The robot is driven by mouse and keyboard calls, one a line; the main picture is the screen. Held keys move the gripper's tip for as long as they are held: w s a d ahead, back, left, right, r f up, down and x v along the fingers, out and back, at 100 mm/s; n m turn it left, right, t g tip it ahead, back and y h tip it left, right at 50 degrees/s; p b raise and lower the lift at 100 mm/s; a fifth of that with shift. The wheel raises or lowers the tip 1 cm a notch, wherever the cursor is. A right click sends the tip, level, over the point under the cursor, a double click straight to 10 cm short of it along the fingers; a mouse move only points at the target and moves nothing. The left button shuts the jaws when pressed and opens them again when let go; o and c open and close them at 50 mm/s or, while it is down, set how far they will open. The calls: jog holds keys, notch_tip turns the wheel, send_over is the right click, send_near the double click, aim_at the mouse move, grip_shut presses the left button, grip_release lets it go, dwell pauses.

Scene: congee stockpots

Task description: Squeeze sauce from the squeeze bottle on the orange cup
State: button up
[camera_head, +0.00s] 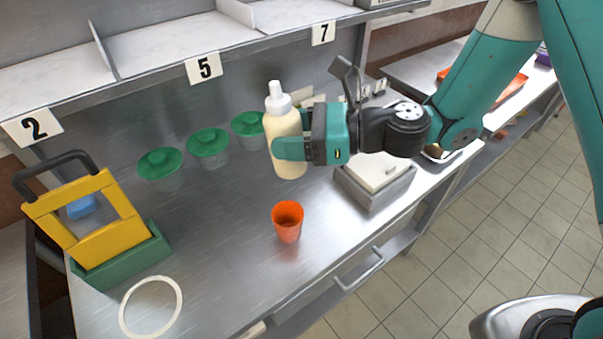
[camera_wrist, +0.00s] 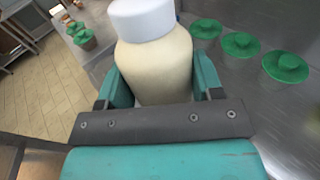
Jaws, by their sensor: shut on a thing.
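The squeeze bottle (camera_head: 285,133) is cream-coloured with a white cap and nozzle. It stands upright in my gripper (camera_head: 289,146), which is shut around its body. The wrist view shows the bottle (camera_wrist: 155,65) between the two teal fingers of my gripper (camera_wrist: 160,85); its nozzle tip is cut off at the top edge. The orange cup (camera_head: 288,222) stands upright on the steel counter, below and in front of the bottle, apart from it. The cup does not show in the wrist view.
Several green-lidded containers (camera_head: 208,143) stand behind on the counter (camera_head: 225,220). A yellow and green holder (camera_head: 100,228) is at left, with a white ring (camera_head: 151,307) nearby. A grey box (camera_head: 375,187) stands right of the cup. The counter around the cup is clear.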

jog(key=shift+w+a+f+b, duration=0.1)
jog(key=shift+w+f+b, duration=0.15)
jog(key=shift+b, duration=0.75)
jog(key=b, duration=0.2)
jog(key=y+b, duration=0.1)
jog(key=b, duration=0.2)
jog(key=shift+a+r, duration=0.15)
jog(key=shift+r, duration=0.1)
jog(key=r+b, duration=0.1)
jog(key=b, duration=0.2)
jog(key=shift+s, duration=0.1)
jog(key=shift+s+r+b, duration=0.1)
jog(key=shift+r+b, duration=0.3)
jog(key=shift+b, duration=0.1)
